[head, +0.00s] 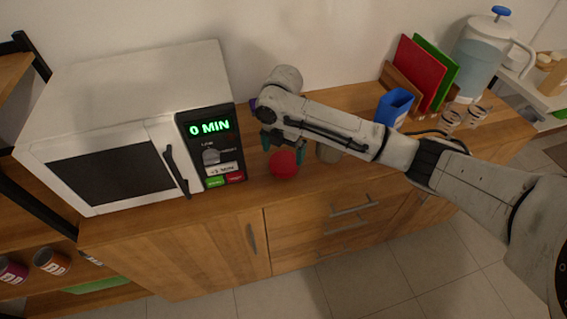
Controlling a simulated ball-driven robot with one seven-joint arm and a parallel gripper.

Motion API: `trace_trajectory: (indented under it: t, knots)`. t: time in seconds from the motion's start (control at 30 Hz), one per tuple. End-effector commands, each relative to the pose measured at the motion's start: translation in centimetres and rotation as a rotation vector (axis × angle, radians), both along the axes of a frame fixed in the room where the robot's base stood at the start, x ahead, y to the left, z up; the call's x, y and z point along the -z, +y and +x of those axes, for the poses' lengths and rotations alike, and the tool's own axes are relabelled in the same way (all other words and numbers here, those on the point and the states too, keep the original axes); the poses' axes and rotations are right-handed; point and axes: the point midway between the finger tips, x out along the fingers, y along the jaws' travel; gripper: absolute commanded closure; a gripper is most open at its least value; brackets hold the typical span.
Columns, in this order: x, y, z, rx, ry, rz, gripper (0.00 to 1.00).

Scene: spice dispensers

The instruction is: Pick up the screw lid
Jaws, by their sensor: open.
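My gripper (282,148) is over the wooden counter, just right of the microwave, with its teal fingers apart and pointing down. A round red thing (284,165) sits on the counter right below and between the fingertips; I cannot tell whether the fingers touch it. It may be the screw lid, but its shape is too small to be sure. A beige container (328,153) stands to its right, partly hidden by my arm. No other lid can be made out clearly.
The white microwave (130,75) stands close on the left, showing "0 MIN". A blue container (394,106), red and green boards (420,72), a water jug (482,60) and small glasses (451,119) stand at right. The counter's front edge is near the red thing.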

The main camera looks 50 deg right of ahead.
Motion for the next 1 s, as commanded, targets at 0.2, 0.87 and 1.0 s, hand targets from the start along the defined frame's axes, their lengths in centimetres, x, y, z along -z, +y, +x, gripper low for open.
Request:
trace_trajectory:
  t: [0.2, 0.87, 1.0]
  knots:
    - [3.0, -0.3, -0.1, 0.001, 0.002, 0.0, 0.0]
    - [4.0, -0.3, -0.1, 0.001, -0.001, 0.0, 0.29]
    - [4.0, -0.3, -0.1, 0.001, -0.001, 0.0, 0.38]
